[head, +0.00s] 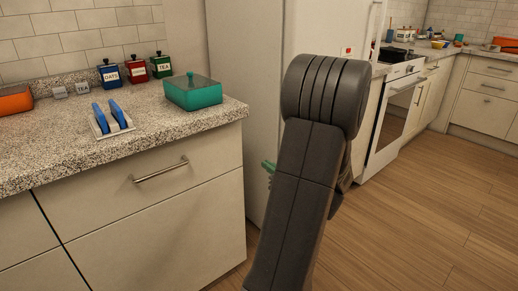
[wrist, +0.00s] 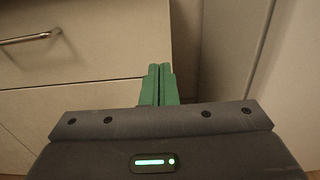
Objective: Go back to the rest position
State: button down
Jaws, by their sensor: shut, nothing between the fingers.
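My gripper (wrist: 159,72) has green fingers. In the wrist view they are pressed together, with nothing between them, in front of a pale drawer cabinet (wrist: 92,62). In the head view a small part of the green gripper (head: 268,167) shows to the left of my dark arm, in front of the white fridge. The rest of the gripper is hidden behind the arm.
The speckled counter (head: 60,150) at left holds a teal box (head: 192,91), labelled canisters (head: 136,70) and a white holder with blue pieces (head: 112,118). The cabinet handle (head: 160,169) sticks out. The white fridge (head: 258,60) stands behind my arm. The wooden floor (head: 430,220) at right is clear.

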aim_at(237, 146)
dwell(0.3)
jog(key=b+x, duration=0.2)
jog(key=x, duration=1.1)
jog(key=shift+w+a, duration=0.15)
jog(key=shift+f, duration=0.1)
